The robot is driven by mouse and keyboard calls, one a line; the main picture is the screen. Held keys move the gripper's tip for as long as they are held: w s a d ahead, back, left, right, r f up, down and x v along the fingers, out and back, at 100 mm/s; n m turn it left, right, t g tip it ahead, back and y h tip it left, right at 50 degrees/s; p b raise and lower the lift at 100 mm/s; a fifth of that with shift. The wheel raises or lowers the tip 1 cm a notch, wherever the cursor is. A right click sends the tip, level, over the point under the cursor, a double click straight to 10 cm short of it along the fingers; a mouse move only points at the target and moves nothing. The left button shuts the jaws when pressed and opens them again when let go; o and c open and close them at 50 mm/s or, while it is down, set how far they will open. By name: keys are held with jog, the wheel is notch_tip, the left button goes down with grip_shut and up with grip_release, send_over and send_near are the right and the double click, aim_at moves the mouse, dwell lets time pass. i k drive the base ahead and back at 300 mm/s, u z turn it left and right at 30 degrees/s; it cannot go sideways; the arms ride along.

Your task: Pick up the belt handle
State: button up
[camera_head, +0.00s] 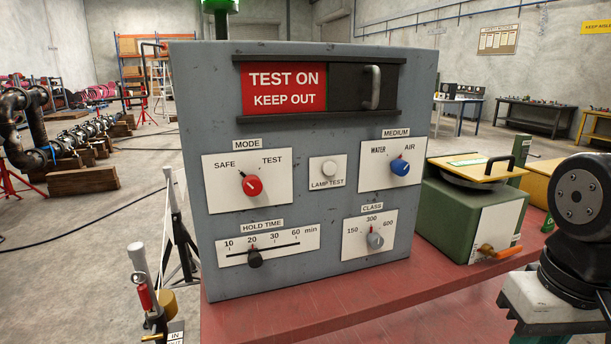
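I cannot make out anything in the head view that is clearly a belt handle. A red grip (144,297) on a metal rod stands at the lower left, beside a grey panel. A silver pull handle (372,87) is on the dark slider at the top of the panel. A black handle (501,164) sits on the yellow lid of a green box, and an orange lever (508,252) is low on that box. My gripper is out of view; a part of my arm shows at the right edge.
The grey control panel (300,270) fills the middle and stands on a red bench (420,315). The green box (450,215) stands right of it on the bench. Pipes on wooden blocks (83,178) lie on the floor at left. Open floor lies between them and the panel.

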aim_at(144, 296)
jog(key=u, duration=1.35)
jog(key=k, duration=0.6)
jog(key=u, duration=0.65)
jog(key=i, duration=0.65)
jog(key=u, duration=0.4)
jog(key=i, duration=1.35)
jog(key=z, duration=0.75)
